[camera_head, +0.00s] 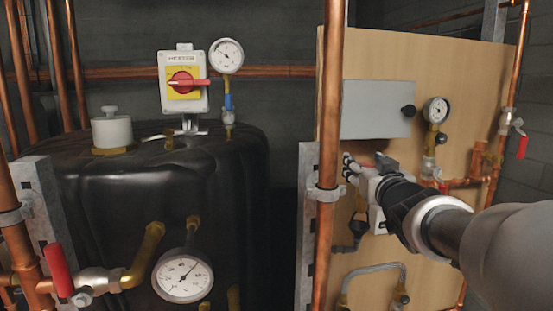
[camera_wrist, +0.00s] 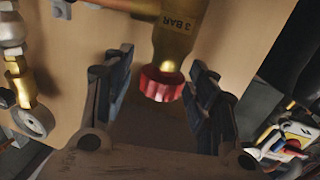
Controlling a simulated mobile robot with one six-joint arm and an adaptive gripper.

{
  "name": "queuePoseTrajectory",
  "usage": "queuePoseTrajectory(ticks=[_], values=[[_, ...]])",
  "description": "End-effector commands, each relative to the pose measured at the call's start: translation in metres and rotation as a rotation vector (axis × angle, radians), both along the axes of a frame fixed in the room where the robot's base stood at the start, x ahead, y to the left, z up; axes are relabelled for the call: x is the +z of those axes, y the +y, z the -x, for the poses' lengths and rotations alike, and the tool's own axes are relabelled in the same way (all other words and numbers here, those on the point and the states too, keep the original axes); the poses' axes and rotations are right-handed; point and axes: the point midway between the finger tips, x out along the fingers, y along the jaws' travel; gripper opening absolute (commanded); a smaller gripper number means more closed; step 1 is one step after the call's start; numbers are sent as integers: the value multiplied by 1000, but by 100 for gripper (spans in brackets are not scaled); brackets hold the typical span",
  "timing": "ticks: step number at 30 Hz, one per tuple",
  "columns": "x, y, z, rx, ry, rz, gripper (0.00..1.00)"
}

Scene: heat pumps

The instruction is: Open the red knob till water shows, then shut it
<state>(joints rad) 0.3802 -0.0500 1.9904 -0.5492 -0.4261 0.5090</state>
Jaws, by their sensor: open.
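The red knob (camera_wrist: 160,82) is ribbed and sits on the end of a brass valve body (camera_wrist: 174,40) marked "3 BAR" in the wrist view. My gripper (camera_wrist: 162,74) is open, with one finger on each side of the knob. Gaps show between the fingers and the knob, so it is not gripped. In the head view my gripper (camera_head: 367,167) is in front of the wooden board at the right.
The wooden board (camera_head: 390,55) carries a grey box (camera_head: 377,109), a gauge (camera_head: 436,110) and copper pipework. A vertical copper pipe (camera_head: 329,120) stands just left of my gripper. A black tank (camera_head: 130,200) and a red lever valve (camera_head: 59,270) are at the left.

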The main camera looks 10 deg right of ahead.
Motion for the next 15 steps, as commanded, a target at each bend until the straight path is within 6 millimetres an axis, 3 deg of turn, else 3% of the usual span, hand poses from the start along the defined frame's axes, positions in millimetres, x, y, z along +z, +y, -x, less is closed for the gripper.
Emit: queuePoseTrajectory(ticks=[7, 15], values=[[0, 0, 0, 0, 0, 0, 52], [0, 0, 0, 0, 0, 1, 34]])
